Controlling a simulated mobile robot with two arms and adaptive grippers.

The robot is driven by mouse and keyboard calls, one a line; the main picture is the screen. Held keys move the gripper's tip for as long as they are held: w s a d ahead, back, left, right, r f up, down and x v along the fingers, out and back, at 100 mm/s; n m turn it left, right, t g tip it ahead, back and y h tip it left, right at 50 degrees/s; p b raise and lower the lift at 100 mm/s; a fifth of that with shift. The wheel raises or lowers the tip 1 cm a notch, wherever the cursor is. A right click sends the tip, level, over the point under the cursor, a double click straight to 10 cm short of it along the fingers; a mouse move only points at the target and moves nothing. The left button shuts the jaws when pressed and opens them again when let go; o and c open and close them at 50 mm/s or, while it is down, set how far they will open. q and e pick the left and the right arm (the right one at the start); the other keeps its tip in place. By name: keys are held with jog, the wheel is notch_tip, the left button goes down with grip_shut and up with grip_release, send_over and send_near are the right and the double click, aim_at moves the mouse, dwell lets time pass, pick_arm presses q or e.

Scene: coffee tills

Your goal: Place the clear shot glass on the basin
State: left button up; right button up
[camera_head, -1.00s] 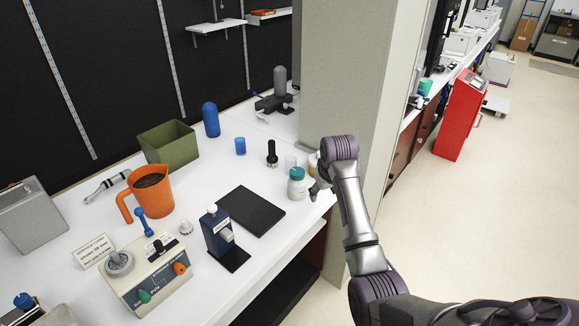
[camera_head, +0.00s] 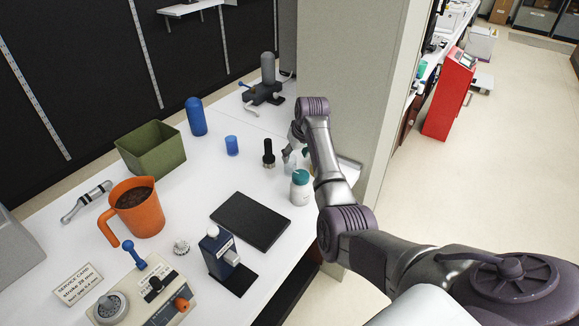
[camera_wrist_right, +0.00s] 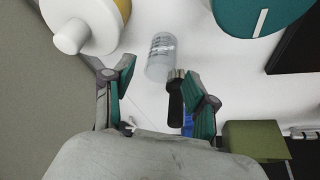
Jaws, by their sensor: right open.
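The clear shot glass (camera_head: 290,168) stands on the white counter beside the white jar with a teal lid. In the right wrist view the clear glass (camera_wrist_right: 160,57) shows just beyond the fingertips, partly see-through. My right gripper (camera_head: 294,152) is close to the glass; in the wrist view the gripper (camera_wrist_right: 154,88) is open and empty, its fingers apart. The olive-green open-topped basin (camera_head: 152,160) stands farther left on the counter; its side also shows in the wrist view (camera_wrist_right: 255,140). My left gripper is out of view.
The teal-lidded jar (camera_head: 300,188) and a black tamper (camera_head: 268,154) stand near the glass. A blue cup (camera_head: 232,145) and a blue bottle (camera_head: 196,117) stand towards the basin. A black mat (camera_head: 250,220) lies in front; a pillar (camera_head: 350,80) rises at right.

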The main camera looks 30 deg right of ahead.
aim_at(290, 165)
jog(key=shift+x, duration=2.45)
jog(key=shift+w+a+f+b, duration=0.15)
jog(key=shift+w+f, duration=0.15)
jog(key=shift+f, duration=0.15)
jog(key=shift+w+d+f+b, duration=0.15)
jog(key=shift+w+f, duration=0.15)
jog(key=shift+f, duration=0.15)
jog(key=shift+w+a+f, duration=0.1)
jog(key=shift+w+f, duration=0.05)
jog(key=shift+f, duration=0.2)
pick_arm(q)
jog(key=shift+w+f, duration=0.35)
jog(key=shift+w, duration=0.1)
pick_arm(e)
jog(key=shift+f, duration=0.1)
jog(key=c, duration=0.9)
